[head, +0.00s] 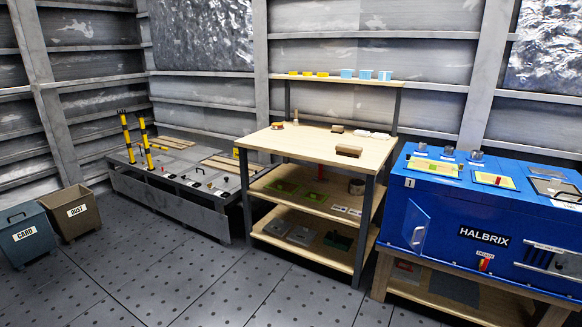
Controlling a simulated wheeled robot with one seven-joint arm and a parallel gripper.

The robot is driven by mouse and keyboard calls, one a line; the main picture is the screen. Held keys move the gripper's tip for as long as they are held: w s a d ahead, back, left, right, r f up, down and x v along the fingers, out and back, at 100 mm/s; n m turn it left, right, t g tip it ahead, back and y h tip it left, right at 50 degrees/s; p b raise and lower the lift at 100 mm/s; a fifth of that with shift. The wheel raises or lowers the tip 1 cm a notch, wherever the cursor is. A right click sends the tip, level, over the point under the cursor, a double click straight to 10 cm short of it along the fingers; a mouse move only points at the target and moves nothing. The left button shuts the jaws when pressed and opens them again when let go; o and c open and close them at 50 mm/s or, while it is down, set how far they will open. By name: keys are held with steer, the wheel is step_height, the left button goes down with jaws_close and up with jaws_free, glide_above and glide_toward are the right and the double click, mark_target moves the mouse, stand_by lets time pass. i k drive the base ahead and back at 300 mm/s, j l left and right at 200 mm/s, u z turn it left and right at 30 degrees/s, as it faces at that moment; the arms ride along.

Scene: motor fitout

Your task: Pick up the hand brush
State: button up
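The hand brush cannot be picked out for certain at this size. One candidate is a brown block-like item (349,151) lying near the front right of the wooden workbench top (290,146). A smaller brown item (337,129) lies further back on the same top and could also be a brush. Both lie apart from other items with clear wood around them. My gripper is not in view.
Small upright item (296,117), white cloth-like item (374,135) at bench back. Yellow and blue containers (364,75) line the upper shelf. Blue HALBRIX machine (480,220) stands right, grey platform (170,190) left, bins (75,213) far left. Front floor is clear.

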mark_target(355, 152)
steer(key=i, duration=2.2)
steer(key=i+u, duration=0.15)
steer(key=i, duration=0.3)
steer(key=i+l+u, duration=0.1)
steer(key=i, duration=0.3)
steer(key=i+l+u, duration=0.15)
steer(key=i, duration=0.3)
steer(key=i+l+u, duration=0.15)
steer(key=i, duration=0.25)
